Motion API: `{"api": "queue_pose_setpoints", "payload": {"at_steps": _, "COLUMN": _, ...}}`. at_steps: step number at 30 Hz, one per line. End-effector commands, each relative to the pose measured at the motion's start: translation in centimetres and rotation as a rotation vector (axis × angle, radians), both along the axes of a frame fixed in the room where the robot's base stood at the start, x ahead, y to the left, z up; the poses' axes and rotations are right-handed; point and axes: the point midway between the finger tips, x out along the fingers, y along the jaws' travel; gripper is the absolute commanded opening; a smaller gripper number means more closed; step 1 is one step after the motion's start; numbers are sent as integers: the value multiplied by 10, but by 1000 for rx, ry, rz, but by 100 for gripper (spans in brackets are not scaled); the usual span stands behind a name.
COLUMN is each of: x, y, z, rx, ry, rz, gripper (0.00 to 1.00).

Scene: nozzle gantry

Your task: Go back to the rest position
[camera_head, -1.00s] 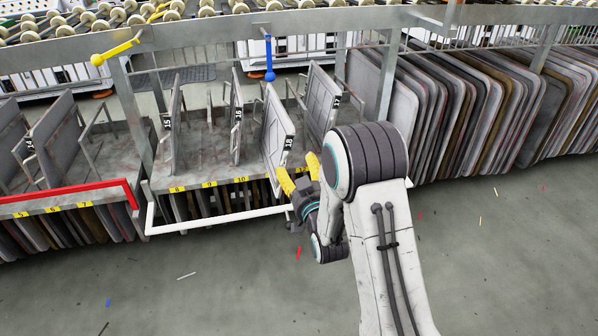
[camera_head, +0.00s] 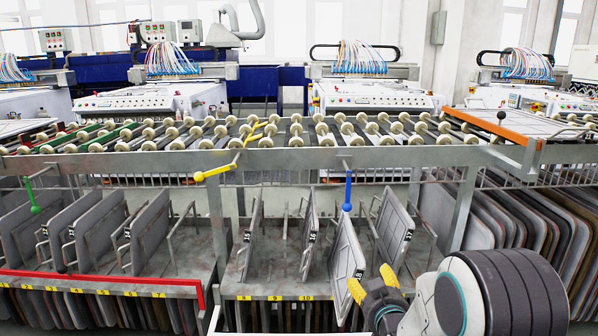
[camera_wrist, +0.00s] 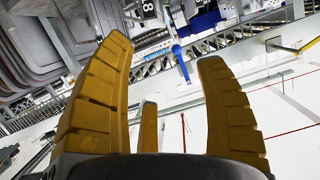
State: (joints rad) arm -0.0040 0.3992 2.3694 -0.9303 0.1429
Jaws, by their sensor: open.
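My gripper (camera_head: 372,284) has yellow ribbed fingers and shows at the bottom of the head view, right of centre. It is in front of the rack, by the lower right edge of the grey panel marked 18 (camera_head: 345,255). In the wrist view my gripper (camera_wrist: 164,55) has its fingers spread apart, with nothing between them. My arm fills the lower right corner of the head view and hides part of the rack behind it.
The rack holds upright panels, including one marked 17 (camera_head: 393,228). A roller table (camera_head: 300,158) and machines stand behind. Stacked panels (camera_head: 510,215) are at right.

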Motion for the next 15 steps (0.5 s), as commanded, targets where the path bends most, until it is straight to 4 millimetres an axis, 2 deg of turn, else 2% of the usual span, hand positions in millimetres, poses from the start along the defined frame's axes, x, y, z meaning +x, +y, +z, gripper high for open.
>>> {"api": "queue_pose_setpoints", "payload": {"at_steps": 1, "x": -7, "y": 0, "z": 36, "rx": -6, "ry": 33, "rz": 1, "gripper": 66}}
{"api": "queue_pose_setpoints", "payload": {"at_steps": 8, "x": -49, "y": -1, "z": 106, "rx": -33, "ry": 226, "rz": 11, "gripper": 66}}
{"api": "queue_pose_setpoints", "payload": {"at_steps": 15, "x": -109, "y": -2, "z": 177, "rx": -60, "ry": 425, "rz": 27, "gripper": 66}}
